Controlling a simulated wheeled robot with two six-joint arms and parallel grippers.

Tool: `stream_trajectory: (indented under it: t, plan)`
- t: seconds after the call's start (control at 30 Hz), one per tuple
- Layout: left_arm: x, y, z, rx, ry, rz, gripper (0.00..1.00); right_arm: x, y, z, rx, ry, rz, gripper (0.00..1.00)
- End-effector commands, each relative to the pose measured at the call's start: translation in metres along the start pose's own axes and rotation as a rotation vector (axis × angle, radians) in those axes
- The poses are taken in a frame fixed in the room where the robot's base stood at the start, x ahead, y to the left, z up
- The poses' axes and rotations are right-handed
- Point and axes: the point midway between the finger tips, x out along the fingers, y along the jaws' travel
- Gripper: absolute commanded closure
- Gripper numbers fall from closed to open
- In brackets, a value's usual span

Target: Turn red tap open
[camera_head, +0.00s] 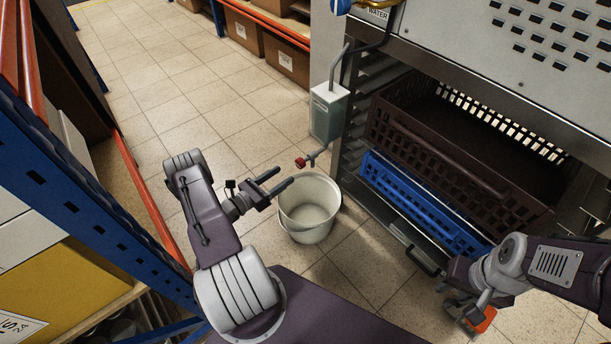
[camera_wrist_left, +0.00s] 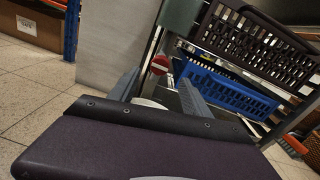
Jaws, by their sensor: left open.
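The red tap (camera_head: 300,162) is a small red handle on a short grey pipe below a grey-green box (camera_head: 328,112). In the left wrist view the red tap (camera_wrist_left: 159,64) shows as a round red piece ahead of and between the fingers. My left gripper (camera_head: 283,178) is open and empty, just short of the tap and apart from it, near the bucket's rim. Its two grey fingers (camera_wrist_left: 157,92) also show in the left wrist view. My right gripper (camera_head: 468,308) is at the lower right, far from the tap; its jaws are not clear.
A white bucket (camera_head: 309,232) stands on the tiled floor below the tap. A rack at right holds a dark brown crate (camera_head: 455,165) and a blue crate (camera_head: 415,200). A blue shelf upright (camera_head: 75,205) stands at left. The aisle floor behind is clear.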

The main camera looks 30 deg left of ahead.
Motion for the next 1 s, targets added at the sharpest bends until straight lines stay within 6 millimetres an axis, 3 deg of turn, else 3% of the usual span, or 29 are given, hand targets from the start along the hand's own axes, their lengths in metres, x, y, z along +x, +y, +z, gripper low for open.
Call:
stream_trajectory:
  t: [0.17, 0.6, 0.93, 1.0]
  plan:
    - [0.005, 0.000, 0.001, 0.002, 0.001, -0.002, 0.44, 0.002, 0.000, 0.000, 0.000, 0.001, 0.000, 0.64]
    - [0.084, 0.000, -0.001, 0.003, 0.001, -0.003, 0.44, 0.039, 0.001, 0.004, 0.000, 0.000, 0.000, 0.64]
    - [0.091, 0.000, 0.002, 0.001, 0.002, -0.001, 0.44, 0.039, 0.001, 0.004, 0.000, 0.000, 0.000, 0.64]
    - [0.091, -0.001, 0.002, 0.001, 0.002, -0.001, 0.60, 0.039, 0.001, 0.004, 0.000, 0.000, 0.000, 0.64]
